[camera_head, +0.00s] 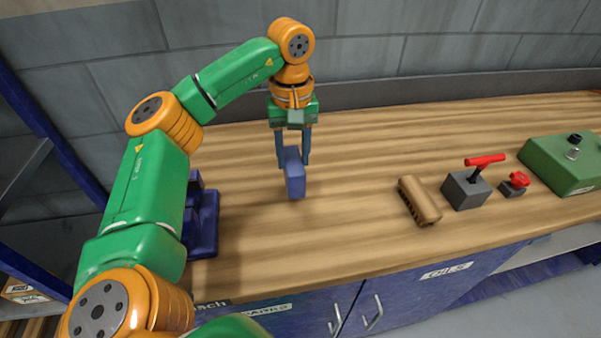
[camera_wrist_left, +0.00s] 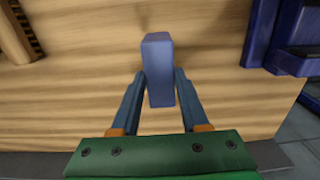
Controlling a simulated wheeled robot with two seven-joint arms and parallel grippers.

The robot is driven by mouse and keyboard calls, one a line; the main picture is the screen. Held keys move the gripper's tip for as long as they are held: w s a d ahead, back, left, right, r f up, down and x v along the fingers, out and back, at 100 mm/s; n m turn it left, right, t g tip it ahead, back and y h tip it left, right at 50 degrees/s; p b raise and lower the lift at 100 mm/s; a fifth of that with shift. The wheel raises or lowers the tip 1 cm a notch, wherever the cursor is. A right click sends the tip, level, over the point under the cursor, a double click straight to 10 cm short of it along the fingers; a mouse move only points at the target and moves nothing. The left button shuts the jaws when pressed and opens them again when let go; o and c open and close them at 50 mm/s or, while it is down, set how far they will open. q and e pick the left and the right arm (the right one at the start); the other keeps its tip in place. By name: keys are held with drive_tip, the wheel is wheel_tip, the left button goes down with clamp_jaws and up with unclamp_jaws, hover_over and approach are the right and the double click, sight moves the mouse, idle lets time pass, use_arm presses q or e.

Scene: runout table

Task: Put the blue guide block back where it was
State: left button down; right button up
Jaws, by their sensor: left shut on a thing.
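The blue guide block (camera_head: 295,175) is a small upright blue block at the left-middle of the wooden table in the head view. My left gripper (camera_head: 293,162) reaches down over it from behind, with one finger on each side, and is shut on it. In the left wrist view the block (camera_wrist_left: 158,65) stands out between the fingertips of my left gripper (camera_wrist_left: 159,85). Whether the block's underside touches the table cannot be told. My right gripper is not in view.
The wooden table (camera_head: 330,225) is clear around the block. A dark blue fixture (camera_head: 203,225) stands at the left, partly behind my arm.

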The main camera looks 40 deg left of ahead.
use_arm(q)
drive_tip(key=shift+w+f, duration=0.65)
drive_tip(key=shift+f, duration=0.05)
drive_tip(key=shift+w+f+p, duration=0.15)
drive_tip(key=shift+f+p, duration=0.15)
drive_tip(key=shift+f, duration=1.5)
drive_tip(key=shift+c, duration=2)
unclamp_jaws()
